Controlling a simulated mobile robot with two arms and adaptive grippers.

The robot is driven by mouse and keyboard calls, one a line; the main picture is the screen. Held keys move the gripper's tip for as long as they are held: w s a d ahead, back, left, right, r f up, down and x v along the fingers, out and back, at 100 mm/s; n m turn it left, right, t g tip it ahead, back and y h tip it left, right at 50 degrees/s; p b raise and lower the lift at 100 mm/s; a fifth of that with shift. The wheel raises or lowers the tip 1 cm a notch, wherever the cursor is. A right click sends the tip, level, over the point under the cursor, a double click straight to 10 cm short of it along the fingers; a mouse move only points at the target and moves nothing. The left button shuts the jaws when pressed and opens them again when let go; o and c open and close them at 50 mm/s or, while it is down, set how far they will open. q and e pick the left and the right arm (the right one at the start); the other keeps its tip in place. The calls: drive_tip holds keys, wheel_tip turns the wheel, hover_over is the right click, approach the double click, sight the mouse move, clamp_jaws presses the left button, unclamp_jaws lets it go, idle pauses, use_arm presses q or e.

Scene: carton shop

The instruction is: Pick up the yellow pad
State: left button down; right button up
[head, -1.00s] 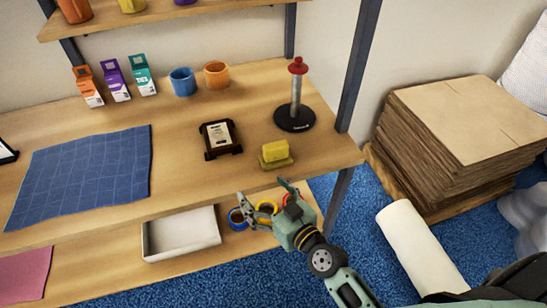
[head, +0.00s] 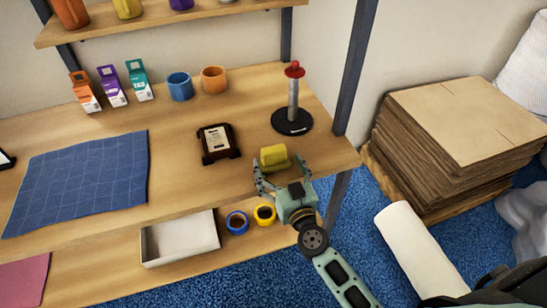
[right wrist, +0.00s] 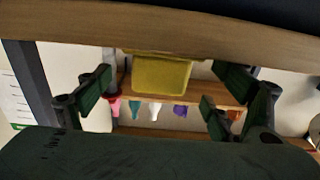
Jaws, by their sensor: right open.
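The yellow pad (head: 272,154) is a small block near the front right edge of the table top (head: 190,185). In the head view an olive-yellow lower part shows beneath its brighter top. My right gripper (head: 279,166) is open and empty at the table's front edge. Its fingers point toward the pad, one to each side, and partly hide its lower front. In the right wrist view the pad (right wrist: 162,75) shows between the open fingers, with gaps on both sides. My left gripper is not in view.
A black framed plaque (head: 218,144) stands left of the pad, and a red-topped post on a black base (head: 291,121) stands behind it. A blue gridded mat (head: 80,180) lies farther left. Tape rolls (head: 237,221) and a white tray (head: 180,238) sit on the lower shelf.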

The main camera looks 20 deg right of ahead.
sight(277, 159)
drive_tip(key=w, duration=0.4)
drive_tip(key=shift+d, duration=0.1)
drive_tip(key=shift+r, duration=0.1)
drive_tip(key=shift+c, duration=0.5)
drive_tip(key=c, duration=1.2)
